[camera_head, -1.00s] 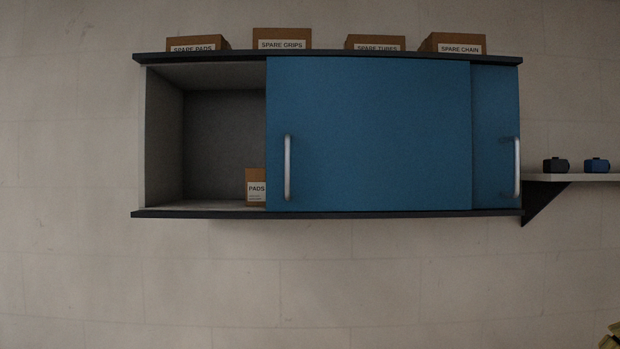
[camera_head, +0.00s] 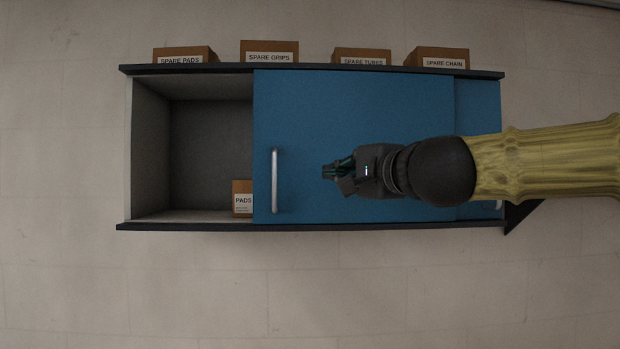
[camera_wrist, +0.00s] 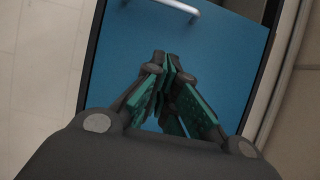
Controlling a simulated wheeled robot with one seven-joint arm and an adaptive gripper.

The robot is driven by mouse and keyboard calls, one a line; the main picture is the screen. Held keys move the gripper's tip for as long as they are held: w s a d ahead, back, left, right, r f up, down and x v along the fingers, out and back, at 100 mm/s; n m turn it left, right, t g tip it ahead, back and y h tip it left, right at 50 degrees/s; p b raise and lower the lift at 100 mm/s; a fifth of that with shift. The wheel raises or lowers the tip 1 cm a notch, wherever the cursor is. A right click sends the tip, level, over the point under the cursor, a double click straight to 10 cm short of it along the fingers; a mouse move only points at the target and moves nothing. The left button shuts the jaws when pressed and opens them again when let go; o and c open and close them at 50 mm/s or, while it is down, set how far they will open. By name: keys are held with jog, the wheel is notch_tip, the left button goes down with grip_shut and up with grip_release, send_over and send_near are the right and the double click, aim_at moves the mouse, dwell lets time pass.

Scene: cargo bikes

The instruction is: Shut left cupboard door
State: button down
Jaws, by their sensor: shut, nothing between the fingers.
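The wall cupboard (camera_head: 190,226) has two blue sliding doors. The left door (camera_head: 330,110) stands across the middle, so the left part of the cupboard is open. Its silver upright handle (camera_head: 275,180) is near its left edge. My gripper (camera_head: 326,172) is shut and empty, in front of this door and to the right of the handle, pointing toward it. In the wrist view, the closed fingertips (camera_wrist: 168,60) point toward the handle (camera_wrist: 175,6) at the top edge, with a gap between.
A box labelled PADS (camera_head: 243,200) stands inside the open part, beside the left door's edge. Several labelled boxes, such as SPARE GRIPS (camera_head: 269,55), stand on the cupboard top. The wall below is clear.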

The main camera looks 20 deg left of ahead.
aim_at(286, 174)
jog(key=p+x, duration=0.4)
jog(key=x, duration=0.6)
jog(key=shift+w+a, duration=0.1)
jog(key=shift+a, duration=0.05)
jog(key=s+a+p, duration=0.1)
jog(key=a, duration=0.1)
jog(key=shift+s+a+p, duration=0.3)
jog(key=shift+s+p, duration=0.1)
jog(key=shift+s+a+f, duration=0.15)
jog(key=shift+a, duration=0.15)
jog(key=shift+s, duration=0.1)
